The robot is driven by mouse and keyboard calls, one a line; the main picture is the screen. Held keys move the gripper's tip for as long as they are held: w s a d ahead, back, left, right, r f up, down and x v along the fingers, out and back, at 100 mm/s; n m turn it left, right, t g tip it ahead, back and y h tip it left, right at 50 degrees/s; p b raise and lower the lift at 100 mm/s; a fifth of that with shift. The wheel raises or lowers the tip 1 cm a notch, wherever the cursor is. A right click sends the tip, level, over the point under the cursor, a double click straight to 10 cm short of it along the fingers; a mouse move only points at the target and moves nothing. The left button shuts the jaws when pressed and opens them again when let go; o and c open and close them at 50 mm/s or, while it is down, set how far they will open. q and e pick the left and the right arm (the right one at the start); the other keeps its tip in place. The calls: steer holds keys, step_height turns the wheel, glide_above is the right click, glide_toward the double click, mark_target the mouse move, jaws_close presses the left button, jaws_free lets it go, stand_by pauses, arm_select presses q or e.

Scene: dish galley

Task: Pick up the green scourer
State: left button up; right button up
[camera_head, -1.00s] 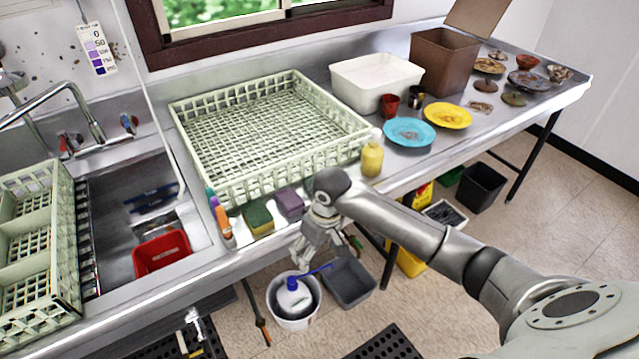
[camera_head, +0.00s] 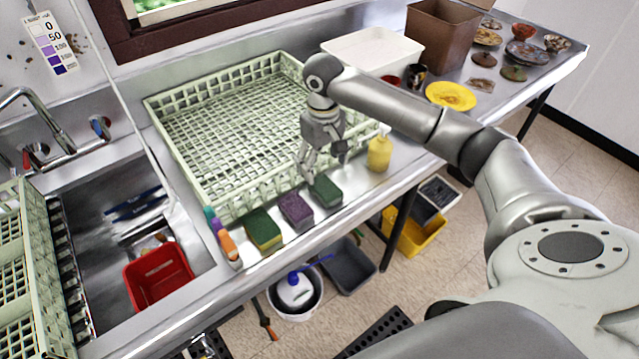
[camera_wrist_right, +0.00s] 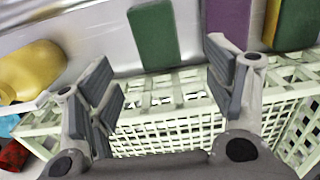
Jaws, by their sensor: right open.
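The green scourer (camera_head: 327,192) lies on the steel counter just in front of the pale green dish rack (camera_head: 352,145). It also shows in the right wrist view (camera_wrist_right: 153,36), at the top, beyond the finger gap. My right gripper (camera_head: 324,164) hangs above the rack's front edge, a little behind and above the scourer. Its fingers are open and empty, and apart from the scourer. In the wrist view the gripper (camera_wrist_right: 163,75) has the rack's rim below it. My left gripper is not in view.
A purple sponge (camera_head: 296,209) and a yellow-green sponge (camera_head: 263,230) lie left of the scourer. A yellow bottle (camera_head: 379,152) stands to the right. The sink holds a red tub (camera_head: 158,276). The counter's front edge is close.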

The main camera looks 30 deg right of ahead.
mark_target(325, 187)
steer(key=f, duration=0.1)
steer(key=s+f, duration=0.1)
steer(key=shift+f, duration=0.35)
steer(key=shift+f+p, duration=0.3)
steer(key=f, duration=0.2)
steer(key=f+p, duration=0.1)
steer(key=shift+w+d+f, duration=0.15)
steer(key=shift+d+f, duration=0.05)
steer(key=shift+f, duration=0.75)
steer(key=shift+c, duration=0.7)
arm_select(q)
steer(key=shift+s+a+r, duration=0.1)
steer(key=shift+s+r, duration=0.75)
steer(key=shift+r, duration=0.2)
arm_select(e)
steer(key=c, duration=0.7)
